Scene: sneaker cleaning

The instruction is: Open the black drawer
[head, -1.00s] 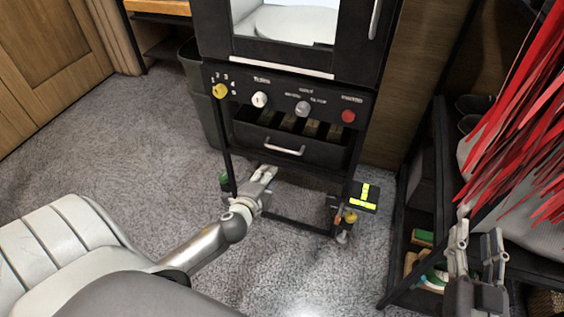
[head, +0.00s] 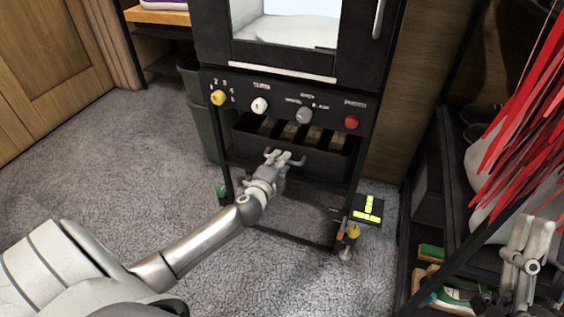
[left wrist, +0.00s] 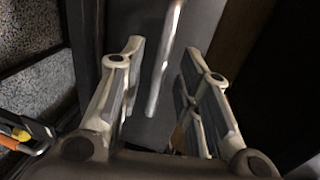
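The black drawer (head: 328,165) sits low in the black cabinet, below the row of knobs. Its top is open to view and several items show inside. Its pale bar handle (head: 298,160) is partly covered by my left gripper (head: 279,156), which is right at it. In the left wrist view the handle (left wrist: 165,60) runs between the two fingers of my left gripper (left wrist: 160,75). The fingers are apart, with room on both sides of the bar. My right gripper (head: 530,240) is at the lower right, away from the drawer, fingers apart and empty.
The cabinet panel has a yellow knob (head: 218,97), a white knob (head: 260,105), a grey knob (head: 304,115) and a red knob (head: 351,121). A black and yellow item (head: 368,209) sticks out at the cabinet's lower right. A shelf rack stands right. Carpet is clear left.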

